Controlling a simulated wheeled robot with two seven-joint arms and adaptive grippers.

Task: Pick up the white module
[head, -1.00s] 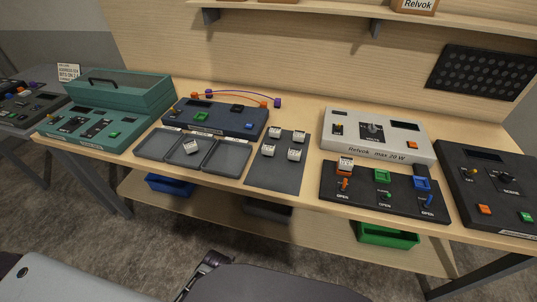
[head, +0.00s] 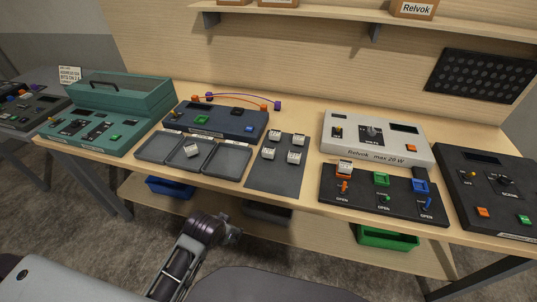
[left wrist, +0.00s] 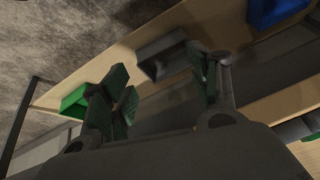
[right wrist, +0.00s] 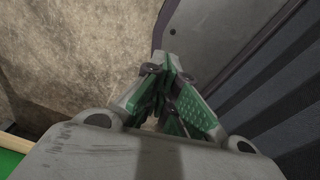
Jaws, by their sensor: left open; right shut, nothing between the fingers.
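Several small white modules (head: 293,157) stand on a dark mat in the middle of the bench in the head view. Another white module (head: 192,150) lies in the middle compartment of a grey three-part tray (head: 153,159). One more white module (head: 345,168) sits on the orange socket of a black panel. My left gripper (head: 230,236) is low in front of the bench edge, apart from all modules. Its fingers show spread and empty in the left wrist view (left wrist: 162,92). My right gripper (right wrist: 172,98) is shut and empty in the right wrist view, outside the head view.
A blue console (head: 215,119) stands behind the tray, and a green case (head: 110,95) stands left. A white Relvok unit (head: 375,136) and black panel (head: 382,194) are at right. A lower shelf holds blue (head: 170,186) and green (head: 388,238) bins.

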